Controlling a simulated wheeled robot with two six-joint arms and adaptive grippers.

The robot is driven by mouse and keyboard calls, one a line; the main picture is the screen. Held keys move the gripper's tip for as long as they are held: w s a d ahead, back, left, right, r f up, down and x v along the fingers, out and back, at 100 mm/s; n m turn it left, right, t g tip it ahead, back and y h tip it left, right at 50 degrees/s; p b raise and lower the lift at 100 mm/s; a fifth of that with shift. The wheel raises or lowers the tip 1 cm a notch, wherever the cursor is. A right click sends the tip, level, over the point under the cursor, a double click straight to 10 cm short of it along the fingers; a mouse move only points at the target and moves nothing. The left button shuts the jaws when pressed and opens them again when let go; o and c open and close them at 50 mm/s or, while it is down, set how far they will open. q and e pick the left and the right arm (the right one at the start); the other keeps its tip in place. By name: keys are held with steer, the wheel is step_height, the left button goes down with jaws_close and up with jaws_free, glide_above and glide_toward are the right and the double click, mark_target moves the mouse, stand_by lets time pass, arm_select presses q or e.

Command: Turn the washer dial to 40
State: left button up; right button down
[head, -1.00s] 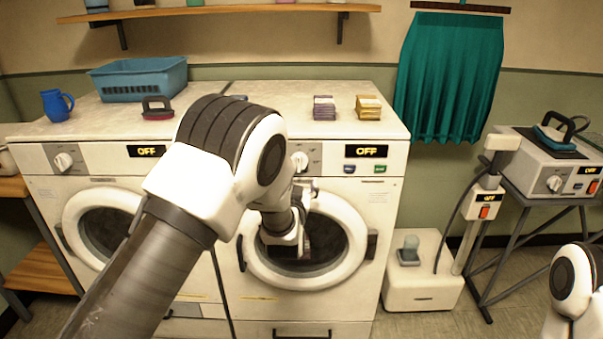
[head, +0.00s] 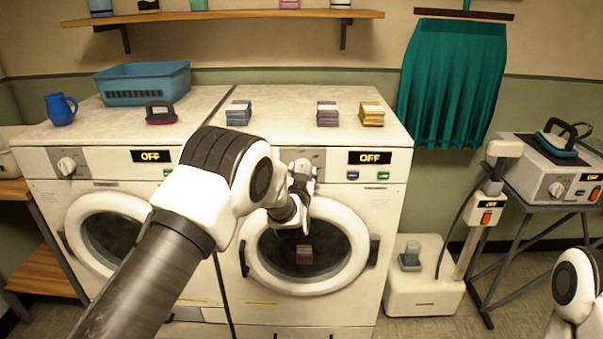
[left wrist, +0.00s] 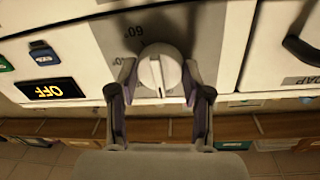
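The right washer (head: 330,185) has a white dial (left wrist: 160,70) with a raised grip bar, on a grey panel with printed numbers. A 60 shows beside the dial in the left wrist view; another mark is partly covered by a finger. The washer's display (head: 370,158) reads OFF. My right gripper is out of view.
The left washer (head: 95,190) has its own dial (head: 67,165) and an OFF display. A blue basket (head: 145,85), a blue jug (head: 60,110), a brush (head: 160,113) and folded stacks (head: 371,113) sit on top.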

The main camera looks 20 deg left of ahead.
arm_select(q)
steer(key=shift+m, duration=0.3)
steer(key=m, duration=0.8)
steer(key=shift+r+g+y, duration=0.2)
steer(key=shift+g+y, duration=0.1)
steer(key=m+p, duration=0.1)
steer(key=m, duration=0.4)
steer(key=shift+r+g+p, duration=0.1)
steer(key=shift+g+p, duration=0.2)
steer(key=shift+p, duration=0.1)
steer(key=m+y+p, duration=0.1)
steer(key=m, duration=0.4)
steer(key=o, duration=1.2)
